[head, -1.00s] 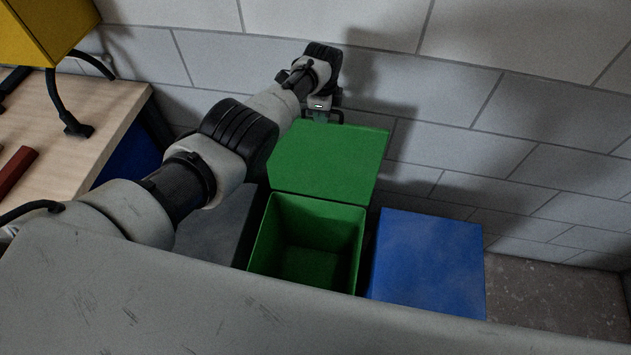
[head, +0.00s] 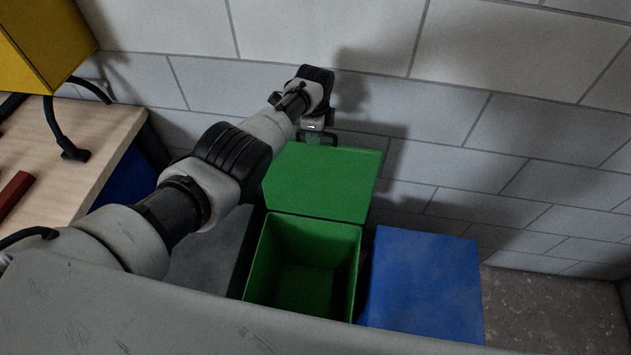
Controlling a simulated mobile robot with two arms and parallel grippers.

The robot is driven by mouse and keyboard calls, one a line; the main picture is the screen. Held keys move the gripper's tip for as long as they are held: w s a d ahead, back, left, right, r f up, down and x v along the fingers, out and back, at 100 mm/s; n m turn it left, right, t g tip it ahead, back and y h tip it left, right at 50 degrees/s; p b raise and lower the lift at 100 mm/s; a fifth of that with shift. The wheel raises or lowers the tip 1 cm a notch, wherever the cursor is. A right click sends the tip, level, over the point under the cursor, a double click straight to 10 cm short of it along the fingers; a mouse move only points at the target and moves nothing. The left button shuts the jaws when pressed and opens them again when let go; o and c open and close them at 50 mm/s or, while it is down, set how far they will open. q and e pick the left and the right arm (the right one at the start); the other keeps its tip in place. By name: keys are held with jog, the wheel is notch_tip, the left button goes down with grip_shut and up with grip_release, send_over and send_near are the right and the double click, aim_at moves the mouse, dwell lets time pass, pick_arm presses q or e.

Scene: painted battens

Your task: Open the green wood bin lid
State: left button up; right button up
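The green wood bin (head: 304,262) stands on the floor by the wall, and I see into its empty-looking inside. Its green lid (head: 322,181) is swung up and back, away from the opening, toward the wall. My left arm reaches in from the left, and my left gripper (head: 317,138) is at the lid's far edge, near its upper left part. The fingertips are partly hidden there, so I cannot tell whether they are closed on the lid or only touch it. My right gripper is not in view.
A blue bin with its lid down (head: 424,284) stands right of the green bin, and a grey one (head: 208,254) stands left, partly behind my arm. A wooden table (head: 92,140) is at the left. A grey block wall (head: 450,120) closes the back.

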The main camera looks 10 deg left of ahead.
pick_arm(q)
jog(key=shift+w+r+p, duration=0.1)
jog(key=shift+r+p, duration=0.3)
jog(key=shift+r, duration=0.4)
notch_tip(320, 180, up, 3)
jog(key=shift+d+r+b, duration=0.1)
jog(key=shift+r+b, duration=0.1)
jog(key=shift+b, duration=0.1)
jog(key=shift+r, duration=0.8)
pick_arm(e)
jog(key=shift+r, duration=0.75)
pick_arm(q)
jog(key=shift+s, duration=0.2)
